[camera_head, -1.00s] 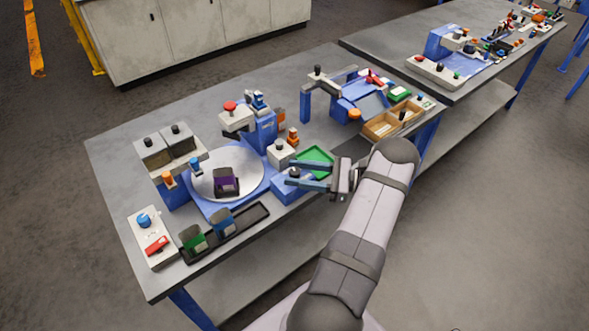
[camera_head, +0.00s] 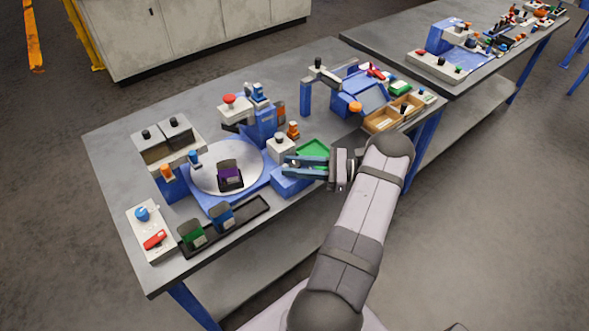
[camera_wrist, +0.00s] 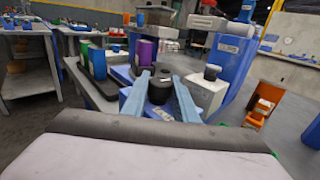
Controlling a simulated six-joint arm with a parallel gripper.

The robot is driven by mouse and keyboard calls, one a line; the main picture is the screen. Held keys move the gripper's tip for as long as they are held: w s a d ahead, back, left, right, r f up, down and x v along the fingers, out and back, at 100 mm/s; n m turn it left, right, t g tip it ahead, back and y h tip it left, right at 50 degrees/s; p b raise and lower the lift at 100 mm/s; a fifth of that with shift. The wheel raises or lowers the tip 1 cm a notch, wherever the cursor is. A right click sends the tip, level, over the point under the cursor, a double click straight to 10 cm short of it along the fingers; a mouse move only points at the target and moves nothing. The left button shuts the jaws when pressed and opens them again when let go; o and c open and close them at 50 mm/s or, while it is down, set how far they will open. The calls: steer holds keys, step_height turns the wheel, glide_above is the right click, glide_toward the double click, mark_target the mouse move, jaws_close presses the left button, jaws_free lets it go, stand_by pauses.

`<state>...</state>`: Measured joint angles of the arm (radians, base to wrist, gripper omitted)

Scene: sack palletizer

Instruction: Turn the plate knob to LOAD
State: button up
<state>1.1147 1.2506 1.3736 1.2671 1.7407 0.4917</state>
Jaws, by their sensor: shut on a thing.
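The plate knob (camera_wrist: 159,88) is a dark round knob on top of a blue block (camera_head: 288,184) at the right of the round silver plate (camera_head: 208,178). My gripper (camera_head: 287,165) reaches in from the right, low over this block. In the wrist view its two blue fingers (camera_wrist: 161,92) stand on either side of the knob and are shut on it. In the head view the fingers hide the knob. I cannot read any LOAD mark or the knob's setting.
A white block with a black knob (camera_head: 281,149) and a green tray (camera_head: 315,148) are close behind my fingers. A black tray (camera_head: 254,213) with green and blue items lies in front of the plate. A blue press-like post (camera_head: 266,122) rises behind.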

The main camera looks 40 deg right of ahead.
mark_target(295, 164)
steer(key=n+g+b, duration=0.1)
steer(key=g+y+b, duration=0.1)
steer(key=b, duration=0.1)
steer(key=shift+f+n+y, duration=0.25)
steer(key=shift+n+y, duration=0.05)
steer(key=shift+n, duration=0.1)
steer(key=shift+r+g+b, duration=0.25)
steer(key=shift+g+b, duration=0.15)
steer(key=o, duration=1.1)
steer(key=shift+c, duration=0.2)
steer(key=shift+r+b, duration=0.5)
steer(key=shift+r, duration=4.55)
